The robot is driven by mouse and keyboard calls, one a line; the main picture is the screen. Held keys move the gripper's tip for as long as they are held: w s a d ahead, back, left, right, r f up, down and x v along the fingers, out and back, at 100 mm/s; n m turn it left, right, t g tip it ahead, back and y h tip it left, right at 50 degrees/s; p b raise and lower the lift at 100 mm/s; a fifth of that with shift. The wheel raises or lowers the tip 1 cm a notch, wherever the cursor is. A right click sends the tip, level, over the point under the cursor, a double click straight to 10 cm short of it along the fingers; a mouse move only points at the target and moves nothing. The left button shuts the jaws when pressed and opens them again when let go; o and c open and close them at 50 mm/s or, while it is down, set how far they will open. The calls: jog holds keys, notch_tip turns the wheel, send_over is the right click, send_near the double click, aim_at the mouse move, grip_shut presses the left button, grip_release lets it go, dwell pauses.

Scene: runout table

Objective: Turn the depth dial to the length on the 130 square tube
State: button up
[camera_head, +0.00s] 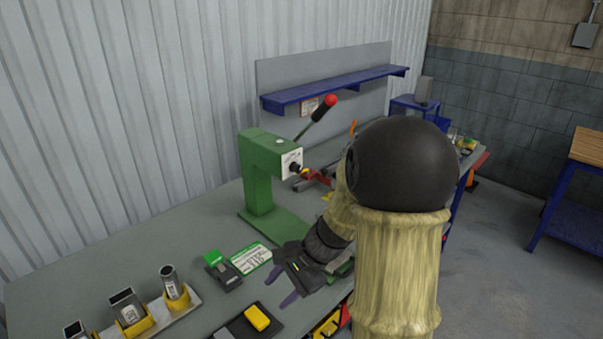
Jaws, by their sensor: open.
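The green press (257,180) stands on the bench, with a white face plate bearing a black depth dial (294,167) at the front of its head. The dial's setting is too small to read. Several tubes stand in yellow holders at the lower left: a square tube (126,306) and a rounder-looking tube (173,286) show most clearly. Their labels are too small to read, so I cannot tell which is the 130 one. My gripper (283,287) is open and empty over the bench, in front of and below the dial, apart from it.
The press lever with a red knob (331,99) rises above the dial. A green-and-white card (251,260) and a green-topped block (215,261) lie left of my gripper. A yellow block (257,317) sits on a dark pad. My arm hides part of the bench's right side.

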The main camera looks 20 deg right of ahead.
aim_at(300, 170)
jog(key=w+d+r+m+t+y, duration=0.35)
jog(key=w+d+m+t, duration=0.25)
jog(key=w+d+m, duration=0.25)
jog(key=w+d+r+m+t+h, duration=0.2)
jog(key=d+r+m+t, duration=0.1)
jog(key=d, duration=0.5)
jog(key=w+d+r+m+t+h, duration=0.1)
jog(key=w+d+r+m+t, duration=0.1)
jog(key=d+m+t, duration=0.3)
jog(key=d+r, duration=0.1)
jog(key=d, duration=0.2)
jog(key=shift+w+m+t+h, duration=0.25)
jog(key=shift+m+t+h, duration=0.05)
jog(key=shift+m+h, duration=0.05)
jog(key=shift+r, duration=0.1)
jog(key=p+x, duration=0.4)
jog(key=x, duration=1.2)
jog(key=shift+w, duration=0.2)
jog(key=shift+w+a+p, duration=0.15)
jog(key=shift+w+p, duration=0.15)
jog(key=shift+w, duration=0.2)
jog(key=c, duration=1)
